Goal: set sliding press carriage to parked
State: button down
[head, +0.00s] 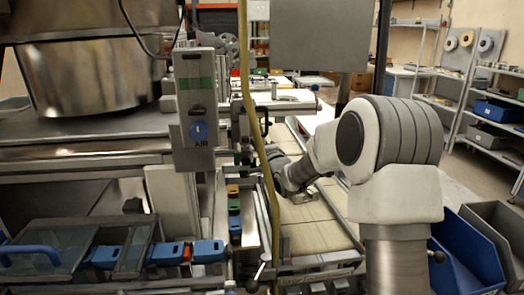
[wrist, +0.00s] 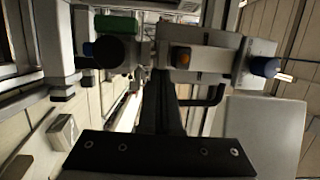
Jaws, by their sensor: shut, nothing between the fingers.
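In the wrist view a grey metal block (wrist: 205,62) with an orange button and a black bent handle (wrist: 208,97) lies across the top; it may be the sliding press carriage, but I cannot tell for sure. A dark round knob and a green part sit to its left, and a blue-black knob is at its right end. My gripper (wrist: 167,100) is shut and empty, its dark fingers pointing up towards the block. Whether they touch it I cannot tell. In the head view my arm reaches in from the right over the belt, and the fingertips are not clear.
In the head view a grey control post (head: 195,110) with a blue AIR label and a yellow hose (head: 250,90) stand left of my arm. A pale conveyor belt (head: 318,228) lies beneath it.

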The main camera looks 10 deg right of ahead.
jog(key=s+d+r+n+g+h+p, duration=0.1)
jog(key=s+n+g, duration=0.3)
jog(key=s, duration=1.1)
jog(key=s+d+r+n+g+h+p, duration=0.2)
jog(key=s+n, duration=0.4)
jog(key=s, duration=1)
jog(key=s+d+r+n+g+h+p, duration=0.1)
jog(key=s+n+g+p, duration=0.3)
jog(key=s, duration=1.2)
jog(key=shift+s+d+r+n+g, duration=0.15)
jog(key=shift+d+r+n+g, duration=0.4)
jog(key=shift+r+g, duration=0.35)
